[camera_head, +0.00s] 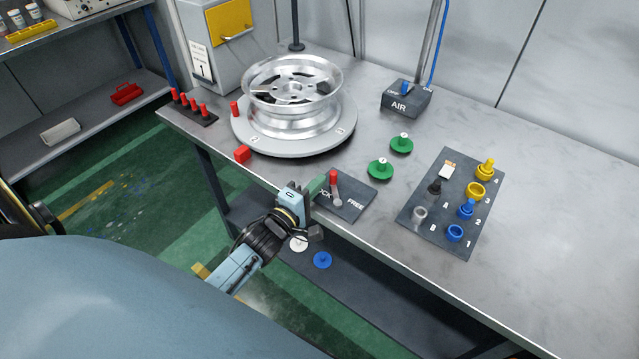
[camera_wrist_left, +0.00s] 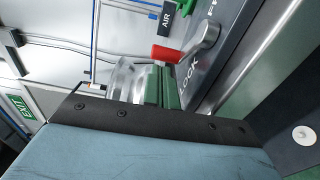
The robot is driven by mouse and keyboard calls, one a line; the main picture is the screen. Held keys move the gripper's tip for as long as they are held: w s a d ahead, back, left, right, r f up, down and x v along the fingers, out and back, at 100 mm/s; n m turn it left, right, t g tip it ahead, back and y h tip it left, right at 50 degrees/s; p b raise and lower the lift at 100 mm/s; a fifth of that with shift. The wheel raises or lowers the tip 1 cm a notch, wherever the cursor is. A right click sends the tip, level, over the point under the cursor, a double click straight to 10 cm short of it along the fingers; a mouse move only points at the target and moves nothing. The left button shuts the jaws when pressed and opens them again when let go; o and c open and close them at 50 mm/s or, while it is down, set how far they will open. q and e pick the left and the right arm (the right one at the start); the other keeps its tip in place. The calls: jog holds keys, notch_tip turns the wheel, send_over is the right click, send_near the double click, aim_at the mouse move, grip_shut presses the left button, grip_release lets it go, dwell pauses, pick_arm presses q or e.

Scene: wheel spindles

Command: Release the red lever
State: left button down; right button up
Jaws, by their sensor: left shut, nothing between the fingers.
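The red lever (camera_head: 333,181) rises from a grey hub on a dark plate (camera_head: 354,191) at the table's front edge. The plate is marked LOCK and FREE. The lever's red handle (camera_wrist_left: 165,53) and grey arm (camera_wrist_left: 207,35) also show in the left wrist view, near the word LOCK. My left gripper (camera_head: 321,182) is shut and empty, its green fingers just left of the lever. The fingers (camera_wrist_left: 160,88) also show in the left wrist view, close to the red handle. I cannot tell whether they touch it. My right gripper is not in view.
A metal wheel (camera_head: 292,97) sits on a round turntable (camera_head: 247,137) behind my gripper. A red block (camera_head: 242,154) is at its front. Green knobs (camera_head: 380,169), an AIR box (camera_head: 406,98) and a dark board (camera_head: 438,218) with several coloured parts lie to the right. The table's right end is clear.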

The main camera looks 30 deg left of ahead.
pick_arm(q)
jog(key=s+a, duration=0.1)
jog(key=s+a+p, duration=0.1)
jog(key=s, duration=0.1)
jog(key=shift+a, duration=0.1)
jog(key=s, duration=0.9)
jog(key=shift+s+d+n+y+b, duration=0.35)
jog(key=shift+y+b, duration=0.3)
jog(key=shift+b, duration=0.65)
jog(key=shift+s+d+n+y+b, duration=0.2)
jog(key=shift+n+y+b, duration=0.35)
jog(key=shift+b, duration=0.75)
